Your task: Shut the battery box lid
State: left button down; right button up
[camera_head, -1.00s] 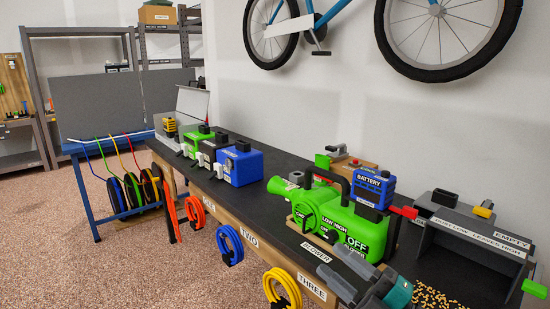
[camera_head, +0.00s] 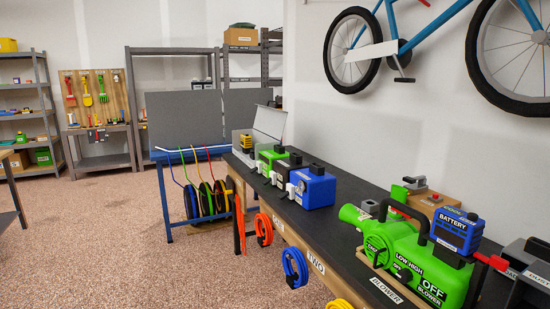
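A pale grey box (camera_head: 257,148), which looks like the battery box, stands at the far end of the black workbench. Its lid (camera_head: 270,122) is raised and leans back toward the wall. A yellow and black item (camera_head: 246,143) shows at the box's left end; I cannot tell whether it is inside. The box's inside is mostly hidden. Neither of my grippers is in view.
Green (camera_head: 270,159), black (camera_head: 287,168) and blue (camera_head: 314,188) units stand in a row before the box. A green blower (camera_head: 415,262) with a blue battery (camera_head: 457,232) is nearer. A blue cable rack (camera_head: 163,203) adjoins the far end. Floor at left is clear.

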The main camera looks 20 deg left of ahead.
aim_at(269, 121)
jog(key=i+j+u, duration=1.05)
jog(key=i+u, duration=0.35)
jog(key=i, duration=1.45)
jog(key=i+j+z, duration=0.2)
jog(key=i+z, duration=0.25)
jog(key=i+j+z, duration=0.65)
jog(key=z, duration=0.2)
jog(key=i+j+z, duration=0.2)
jog(key=z, duration=0.3)
jog(key=i+j+z, duration=0.15)
jog(key=j+z, duration=0.8)
jog(key=i+l, duration=0.05)
